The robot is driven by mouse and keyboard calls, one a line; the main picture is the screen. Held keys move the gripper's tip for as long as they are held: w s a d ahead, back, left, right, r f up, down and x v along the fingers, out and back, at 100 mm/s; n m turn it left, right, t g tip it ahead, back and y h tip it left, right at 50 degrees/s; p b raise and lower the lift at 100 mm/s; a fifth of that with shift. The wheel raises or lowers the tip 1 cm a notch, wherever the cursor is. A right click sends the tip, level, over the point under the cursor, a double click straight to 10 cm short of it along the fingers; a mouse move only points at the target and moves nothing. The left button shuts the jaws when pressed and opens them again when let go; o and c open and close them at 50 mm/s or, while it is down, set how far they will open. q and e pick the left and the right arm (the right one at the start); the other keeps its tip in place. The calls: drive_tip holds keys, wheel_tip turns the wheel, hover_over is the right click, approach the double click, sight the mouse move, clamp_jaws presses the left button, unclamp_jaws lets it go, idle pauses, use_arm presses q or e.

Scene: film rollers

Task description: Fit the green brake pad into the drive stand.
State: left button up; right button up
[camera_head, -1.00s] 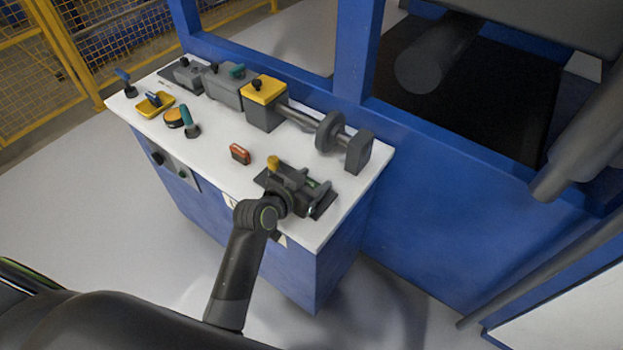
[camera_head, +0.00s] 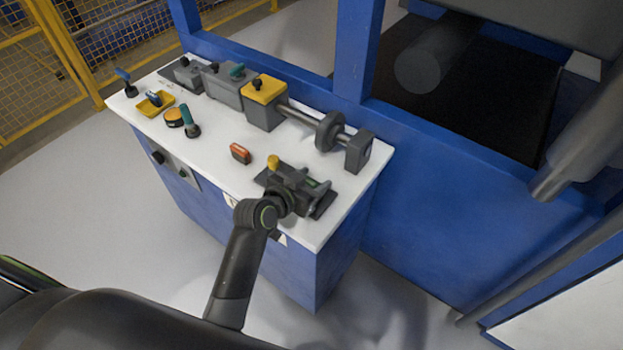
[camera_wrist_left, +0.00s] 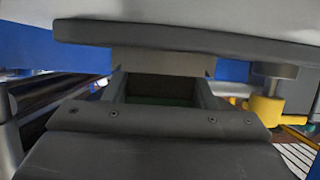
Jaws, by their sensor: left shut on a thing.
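The drive stand is a dark grey fixture on a dark base plate (camera_head: 322,207) at the front right of the white bench top, with a yellow knob (camera_head: 273,162) beside it. My left gripper (camera_head: 312,186) is over this stand and is shut. A small piece of the green brake pad (camera_head: 312,183) shows between its fingers. In the left wrist view a dim green face of the pad (camera_wrist_left: 160,100) shows in the gap ahead of the gripper body. The gripper hides most of the pad and stand, so I cannot tell how deep the pad sits. My right gripper is not in view.
A red-orange block (camera_head: 240,153) lies left of the stand. Behind it are a yellow-topped housing (camera_head: 263,90), a shaft with a grey disc (camera_head: 328,131) and an end bearing block (camera_head: 359,151). A yellow tray (camera_head: 155,104) stands at the far left. Blue frame posts rise behind the bench.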

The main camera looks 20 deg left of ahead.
use_arm(q)
drive_tip(key=shift+f, duration=0.1)
idle(0.3)
drive_tip(key=o, duration=1.6)
drive_tip(key=shift+c, duration=0.2)
drive_tip(key=shift+r+p, duration=0.55)
drive_tip(key=shift+p, duration=0.1)
drive_tip(key=shift+r+p, duration=2.95)
drive_tip(key=shift+p, duration=0.05)
